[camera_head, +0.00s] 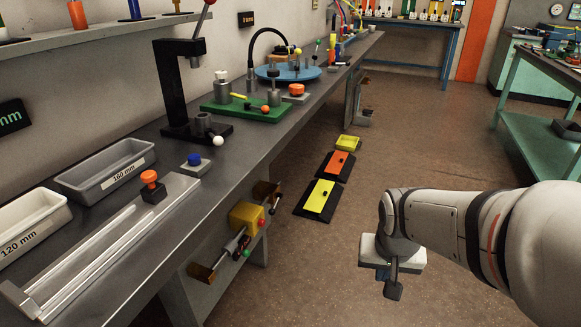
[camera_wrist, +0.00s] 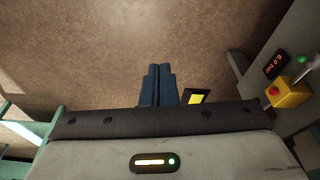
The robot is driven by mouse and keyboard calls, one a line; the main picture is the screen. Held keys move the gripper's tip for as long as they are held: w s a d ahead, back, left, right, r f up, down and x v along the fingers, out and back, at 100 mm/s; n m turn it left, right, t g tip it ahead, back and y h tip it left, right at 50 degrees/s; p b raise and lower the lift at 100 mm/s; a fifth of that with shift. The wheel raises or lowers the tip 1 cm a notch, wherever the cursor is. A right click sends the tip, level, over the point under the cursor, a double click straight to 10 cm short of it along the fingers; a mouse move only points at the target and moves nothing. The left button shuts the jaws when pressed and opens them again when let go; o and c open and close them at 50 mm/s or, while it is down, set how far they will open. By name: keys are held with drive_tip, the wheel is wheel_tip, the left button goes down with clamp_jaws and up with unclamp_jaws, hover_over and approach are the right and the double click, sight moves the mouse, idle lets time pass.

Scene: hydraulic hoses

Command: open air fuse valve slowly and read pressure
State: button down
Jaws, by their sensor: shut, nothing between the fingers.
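A yellow block (camera_head: 247,216) with a red knob (camera_head: 262,223) and a green knob (camera_head: 246,253) is mounted under the front of the bench. I cannot tell which part is the air fuse valve. In the wrist view the yellow block (camera_wrist: 290,93) is at the right edge, beside a small dark display (camera_wrist: 275,65) with red characters that look like 6.0 bar. My gripper (camera_head: 393,290) hangs over open floor, right of the block and well apart from it. Its fingers (camera_wrist: 158,70) are together and hold nothing.
The long grey bench (camera_head: 225,165) runs along the left wall with fixtures and trays on top. Black pedals with a yellow top (camera_head: 320,196) and an orange top (camera_head: 337,163) lie on the floor. A green table (camera_head: 540,135) stands at right. The floor between is clear.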

drive_tip(key=w+f+m+t+y, duration=0.1)
drive_tip(key=w+f+m+t, duration=0.2)
drive_tip(key=w, duration=0.9)
drive_tip(key=w+f+m+t, duration=0.3)
drive_tip(key=w, duration=0.9)
drive_tip(key=m+t+y+b, duration=0.2)
drive_tip(key=m+y+b, duration=0.2)
drive_tip(key=m+y, duration=0.45)
approach(275, 205)
drive_tip(key=w+a+f+n+y, duration=0.1)
drive_tip(key=w+a+f+n, duration=0.1)
drive_tip(key=w+f, duration=0.2)
drive_tip(key=shift+a+f+y, duration=0.35)
drive_tip(key=shift+a+f, duration=0.05)
drive_tip(key=shift+f, duration=0.25)
drive_tip(key=shift+w, duration=0.15)
